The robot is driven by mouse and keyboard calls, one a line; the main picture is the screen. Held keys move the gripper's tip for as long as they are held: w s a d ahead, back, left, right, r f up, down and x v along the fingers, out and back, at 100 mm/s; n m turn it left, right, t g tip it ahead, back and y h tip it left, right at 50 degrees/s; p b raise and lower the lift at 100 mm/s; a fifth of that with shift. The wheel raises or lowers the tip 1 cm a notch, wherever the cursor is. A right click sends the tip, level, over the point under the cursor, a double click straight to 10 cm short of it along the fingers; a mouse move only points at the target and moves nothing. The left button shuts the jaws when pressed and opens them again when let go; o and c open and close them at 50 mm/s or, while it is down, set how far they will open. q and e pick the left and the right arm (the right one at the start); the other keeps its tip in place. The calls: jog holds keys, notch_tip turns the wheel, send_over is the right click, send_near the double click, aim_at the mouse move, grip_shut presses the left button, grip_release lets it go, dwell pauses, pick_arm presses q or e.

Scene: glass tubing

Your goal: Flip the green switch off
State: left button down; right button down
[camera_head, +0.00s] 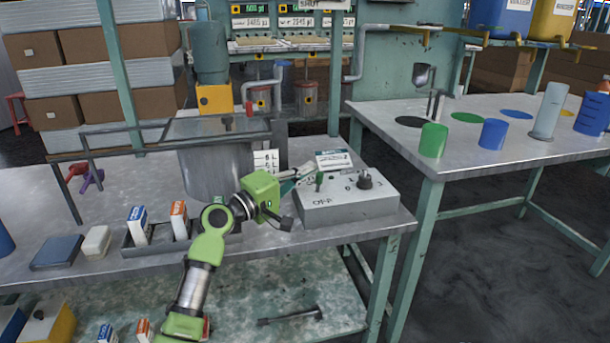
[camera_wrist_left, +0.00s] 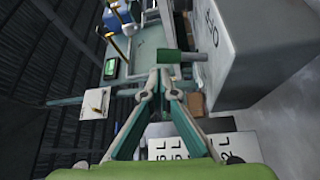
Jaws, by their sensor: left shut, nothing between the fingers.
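A grey control box (camera_head: 345,212) sits near the right end of the left table. The small green switch (camera_head: 319,178) stands up from its left part, with "OFF" lettering in front of it. My left gripper (camera_head: 308,173) reaches in from the left, shut and empty, its tips close beside the switch. Contact cannot be told. In the left wrist view the shut fingertips (camera_wrist_left: 160,78) are just below the green switch (camera_wrist_left: 180,56), and the box (camera_wrist_left: 262,50) fills the upper right. My right gripper is not in view.
A black knob (camera_head: 365,179) is on the box, right of the switch. A metal tank (camera_head: 215,172) stands behind my left gripper. Small cartons (camera_head: 138,225) sit in a tray to the left. A second table (camera_head: 480,170) holds coloured cylinders, with a gap between tables.

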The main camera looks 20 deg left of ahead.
pick_arm(q)
notch_tip(320, 180, up, 9)
jog(key=shift+f, duration=0.15)
dwell(0.5)
